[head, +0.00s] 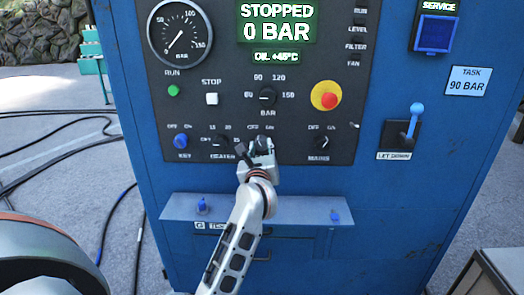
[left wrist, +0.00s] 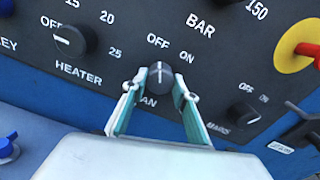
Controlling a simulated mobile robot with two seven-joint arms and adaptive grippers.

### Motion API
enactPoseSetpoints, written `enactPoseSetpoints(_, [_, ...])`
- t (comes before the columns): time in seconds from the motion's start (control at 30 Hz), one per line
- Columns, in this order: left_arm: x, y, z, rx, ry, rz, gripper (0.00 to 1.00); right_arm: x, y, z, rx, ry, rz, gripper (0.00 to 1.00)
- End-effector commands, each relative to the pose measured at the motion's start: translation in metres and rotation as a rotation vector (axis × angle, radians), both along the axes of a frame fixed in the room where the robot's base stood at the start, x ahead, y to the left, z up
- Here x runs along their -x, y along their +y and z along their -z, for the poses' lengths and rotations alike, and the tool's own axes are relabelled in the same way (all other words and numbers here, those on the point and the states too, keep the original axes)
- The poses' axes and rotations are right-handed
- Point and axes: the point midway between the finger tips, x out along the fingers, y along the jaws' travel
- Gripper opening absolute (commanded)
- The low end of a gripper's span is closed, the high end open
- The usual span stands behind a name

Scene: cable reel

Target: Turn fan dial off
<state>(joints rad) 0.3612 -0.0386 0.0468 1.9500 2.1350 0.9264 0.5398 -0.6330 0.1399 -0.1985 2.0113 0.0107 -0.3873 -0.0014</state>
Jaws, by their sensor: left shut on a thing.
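The fan dial (left wrist: 160,76) is a small dark round knob on the black panel, with OFF and ON printed above it. Its white line points roughly up, towards the OFF side. My left gripper (left wrist: 160,87) has one finger on each side of this dial and is shut on it. In the head view my left gripper (head: 262,148) reaches up to the panel's lower row and mostly hides the fan dial. My right gripper is not in view.
The heater dial (left wrist: 70,40) sits left of my fingers and the mains dial (left wrist: 243,115) right. Above are the bar dial (head: 267,97) and a red emergency button (head: 329,99). A blue shelf (head: 300,208) juts out below the panel. The display reads STOPPED, 0 BAR.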

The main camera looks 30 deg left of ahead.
Motion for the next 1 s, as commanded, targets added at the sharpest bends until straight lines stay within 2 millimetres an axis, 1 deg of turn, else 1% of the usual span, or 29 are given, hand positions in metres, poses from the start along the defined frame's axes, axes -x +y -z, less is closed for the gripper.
enactPoseSetpoints(0.27, [0.0, 0.0, 0.001, 0.049, -0.029, 0.0, 0.07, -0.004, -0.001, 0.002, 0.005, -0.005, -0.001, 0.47])
enactPoseSetpoints(0.67, [0.0, 0.0, -0.001, 0.055, -0.033, 0.0, 0.07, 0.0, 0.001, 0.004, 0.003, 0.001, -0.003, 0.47])
enactPoseSetpoints(0.7, [0.0, 0.0, -0.001, 0.055, -0.033, 0.0, 0.36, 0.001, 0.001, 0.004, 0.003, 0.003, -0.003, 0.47])
enactPoseSetpoints(0.73, [0.0, 0.0, -0.001, 0.055, -0.033, 0.0, 0.44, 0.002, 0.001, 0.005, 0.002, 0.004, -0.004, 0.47])
enactPoseSetpoints(0.77, [0.0, 0.0, -0.001, 0.055, -0.033, 0.0, 0.45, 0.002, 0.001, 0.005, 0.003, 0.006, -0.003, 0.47])
enactPoseSetpoints(1.0, [0.0, 0.0, 0.0, 0.053, -0.032, 0.0, 0.45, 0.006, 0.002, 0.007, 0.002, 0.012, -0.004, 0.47])
